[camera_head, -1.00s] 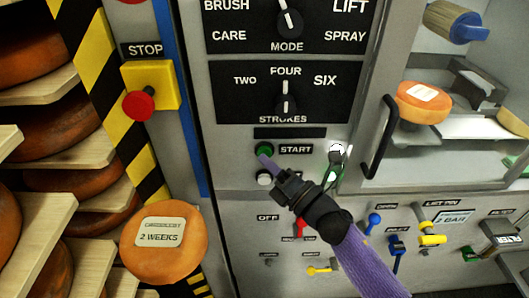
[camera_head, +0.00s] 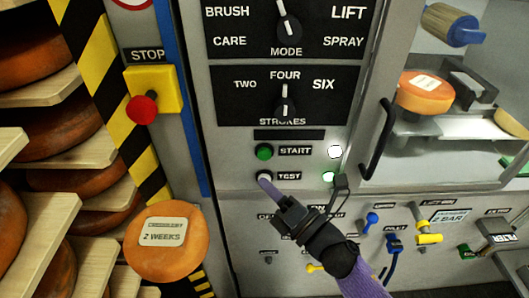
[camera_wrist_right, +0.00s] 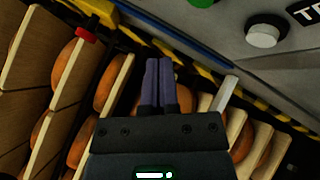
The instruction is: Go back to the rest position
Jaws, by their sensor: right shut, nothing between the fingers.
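My right gripper (camera_head: 267,186) is in front of the grey control panel (camera_head: 225,150), its fingertips just below the white TEST button (camera_head: 264,177). I cannot tell from the head view how far it stands off the panel. In the right wrist view the gripper's purple fingers (camera_wrist_right: 161,85) are shut together with nothing between them. The green START button (camera_head: 264,152) is above the fingers. In the wrist view the white button (camera_wrist_right: 263,35) is up and to the right of the fingers. My left gripper is in neither view.
A red STOP button (camera_head: 142,109) sits on a yellow box at left. Shelves with orange cheese wheels (camera_head: 165,241) fill the left side. A black handle (camera_head: 378,140) sticks out at right. Below are coloured valves (camera_head: 372,220) and a yellow lever (camera_head: 428,239).

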